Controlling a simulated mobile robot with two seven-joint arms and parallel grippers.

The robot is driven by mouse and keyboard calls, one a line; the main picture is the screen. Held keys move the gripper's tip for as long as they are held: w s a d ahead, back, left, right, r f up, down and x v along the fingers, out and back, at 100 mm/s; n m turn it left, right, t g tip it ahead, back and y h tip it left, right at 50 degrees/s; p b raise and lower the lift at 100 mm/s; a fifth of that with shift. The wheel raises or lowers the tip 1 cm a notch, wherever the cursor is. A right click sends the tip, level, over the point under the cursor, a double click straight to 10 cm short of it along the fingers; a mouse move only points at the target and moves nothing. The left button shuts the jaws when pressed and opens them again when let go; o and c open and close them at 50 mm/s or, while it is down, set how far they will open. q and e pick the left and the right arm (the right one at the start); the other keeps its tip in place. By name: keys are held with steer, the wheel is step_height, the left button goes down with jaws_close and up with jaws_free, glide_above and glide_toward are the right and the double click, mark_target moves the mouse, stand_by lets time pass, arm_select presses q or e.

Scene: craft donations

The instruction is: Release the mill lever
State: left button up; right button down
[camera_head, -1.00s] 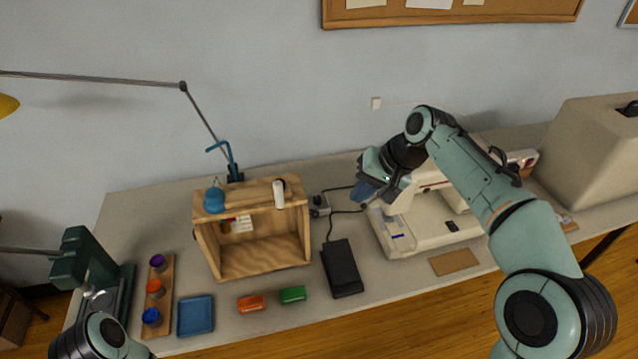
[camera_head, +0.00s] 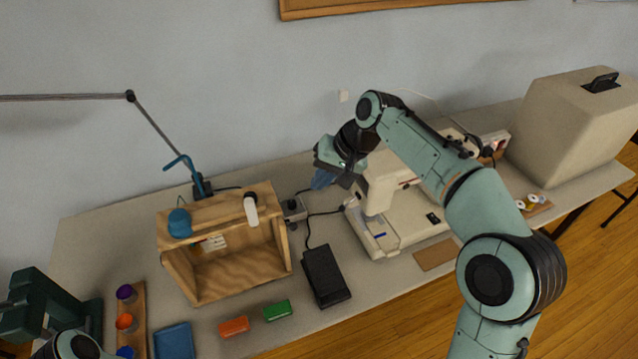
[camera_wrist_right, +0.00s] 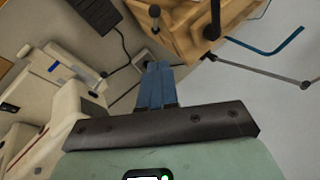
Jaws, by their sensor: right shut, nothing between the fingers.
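A dark green machine (camera_head: 42,308) stands at the left end of the table and is cut by the picture's left edge. It may be the mill; I cannot make out its lever clearly. My right gripper (camera_head: 323,181) is shut and empty, held above the table's back part, left of the sewing machine (camera_head: 405,222). Its blue fingers (camera_wrist_right: 157,86) lie together in the right wrist view, apart from the machine and the wooden box. A part of my left arm shows at the bottom left, but its gripper is out of view.
A wooden box (camera_head: 178,268) with a blue item (camera_head: 179,222) on top stands mid-table. A black pedal (camera_head: 325,276), green block (camera_head: 277,310), orange block (camera_head: 234,327) and blue tray (camera_head: 174,342) lie in front. A beige case (camera_head: 575,125) stands at right.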

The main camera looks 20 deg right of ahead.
mark_target(290, 225)
arm_select(q)
steer(key=shift+s+f+b, duration=0.7)
steer(key=shift+s+f, duration=0.25)
steer(key=shift+f, duration=0.15)
arm_select(e)
steer(key=a+f, duration=0.5)
steer(key=f, duration=0.4)
